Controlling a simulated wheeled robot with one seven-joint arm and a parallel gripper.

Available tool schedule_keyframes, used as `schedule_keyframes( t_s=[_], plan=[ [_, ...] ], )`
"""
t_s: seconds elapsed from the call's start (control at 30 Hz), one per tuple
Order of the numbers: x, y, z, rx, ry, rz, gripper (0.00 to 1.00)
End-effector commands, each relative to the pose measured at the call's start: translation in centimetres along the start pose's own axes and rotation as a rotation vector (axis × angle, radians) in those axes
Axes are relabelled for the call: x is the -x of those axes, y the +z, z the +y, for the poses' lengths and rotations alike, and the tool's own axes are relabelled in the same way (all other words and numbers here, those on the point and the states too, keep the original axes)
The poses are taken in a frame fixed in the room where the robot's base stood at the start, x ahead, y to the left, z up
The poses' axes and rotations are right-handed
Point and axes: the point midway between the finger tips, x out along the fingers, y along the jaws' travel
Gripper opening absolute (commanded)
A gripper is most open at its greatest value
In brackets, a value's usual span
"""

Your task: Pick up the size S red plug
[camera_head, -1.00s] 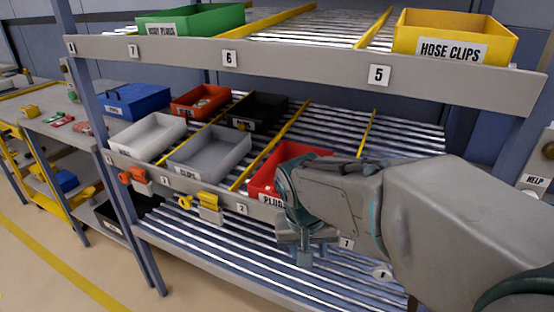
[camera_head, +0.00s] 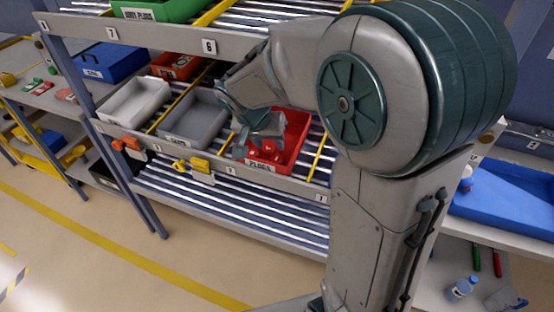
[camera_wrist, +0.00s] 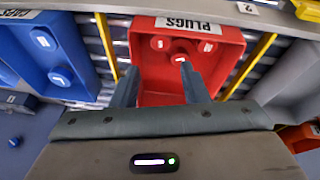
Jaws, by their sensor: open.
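The red bin labelled PLUGS (camera_head: 297,140) stands on the rack's middle shelf in the head view, and it fills the middle of the wrist view (camera_wrist: 150,98). Inside it lie several red plugs, clustered near the label side; one plug (camera_wrist: 158,43) is at the left, one (camera_wrist: 208,46) at the right, and one between them. Their white marks are too small to read for size. My gripper (camera_wrist: 158,85) is open and empty over the bin, its two fingers pointing toward the plugs. In the head view the gripper (camera_head: 256,140) covers the bin's left part.
A blue bin (camera_wrist: 30,75) with L-marked caps adjoins at the left in the wrist view. A grey bin (camera_head: 195,118) and a white bin (camera_head: 135,101) stand left of the red bin. Yellow dividers (camera_head: 319,158) separate the lanes. The upper shelf (camera_head: 150,33) overhangs behind.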

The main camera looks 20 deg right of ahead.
Motion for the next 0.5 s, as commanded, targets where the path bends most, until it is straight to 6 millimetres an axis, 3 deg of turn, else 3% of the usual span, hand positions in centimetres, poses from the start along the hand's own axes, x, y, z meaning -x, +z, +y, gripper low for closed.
schedule_keyframes(
  t_s=[0.1, 0.5],
  plan=[
    [-2.0, 0.1, 0.0, 0.001, 0.002, -0.003, 0.41],
    [-5.7, 0.5, -0.1, 0.003, 0.003, -0.004, 0.41]
  ],
)
